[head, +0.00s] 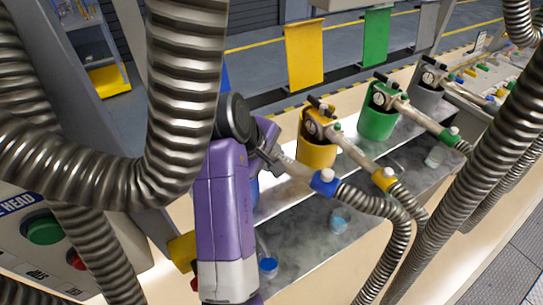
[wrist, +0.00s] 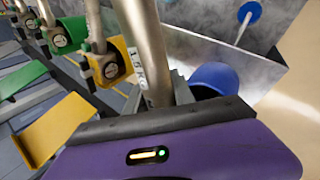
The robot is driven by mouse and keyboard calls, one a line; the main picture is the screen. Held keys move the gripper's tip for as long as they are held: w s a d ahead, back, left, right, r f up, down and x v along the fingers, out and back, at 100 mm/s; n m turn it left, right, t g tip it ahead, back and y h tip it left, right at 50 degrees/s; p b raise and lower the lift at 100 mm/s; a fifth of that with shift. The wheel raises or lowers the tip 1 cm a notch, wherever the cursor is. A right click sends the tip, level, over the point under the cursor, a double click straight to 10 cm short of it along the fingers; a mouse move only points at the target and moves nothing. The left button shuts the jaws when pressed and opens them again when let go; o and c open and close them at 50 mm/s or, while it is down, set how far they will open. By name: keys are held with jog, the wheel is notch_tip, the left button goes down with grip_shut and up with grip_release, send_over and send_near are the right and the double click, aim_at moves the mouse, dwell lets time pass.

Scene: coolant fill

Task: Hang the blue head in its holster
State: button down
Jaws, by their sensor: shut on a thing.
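The blue head (head: 300,168) is a grey metal tube with a blue collar (head: 325,182) and a ribbed hose behind it. My gripper (head: 268,150) is shut on it, at the near left of the row of heads. In the wrist view the head's tube (wrist: 147,50) rises from between the jaws; its lower end is hidden by my gripper. The blue holster (wrist: 225,80) is an open round cup just right of the tube there, apart from it in the picture. In the head view only a blue sliver of the holster (head: 254,192) shows beside my purple arm.
A yellow holster (head: 317,155) and a green holster (head: 377,124) stand to the right, each with its own head hung in it. Thick ribbed hoses cross the left and right. Below is a grey tray (head: 300,238) with small blue-topped items (head: 268,265).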

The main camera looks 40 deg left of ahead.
notch_tip(320, 180, down, 6)
jog(key=shift+r+b, duration=0.2)
jog(key=shift+b, duration=0.55)
jog(key=shift+p, duration=0.85)
dwell(1.2)
jog(key=shift+f+b, duration=0.45)
jog(key=shift+f, duration=1.45)
dwell(1.2)
jog(key=c, duration=1)
grip_release()
jog(key=shift+o, duration=0.2)
jog(key=b+v, duration=0.1)
jog(key=v, duration=0.6)
jog(key=shift+s+r, duration=0.25)
jog(key=shift+r, duration=0.05)
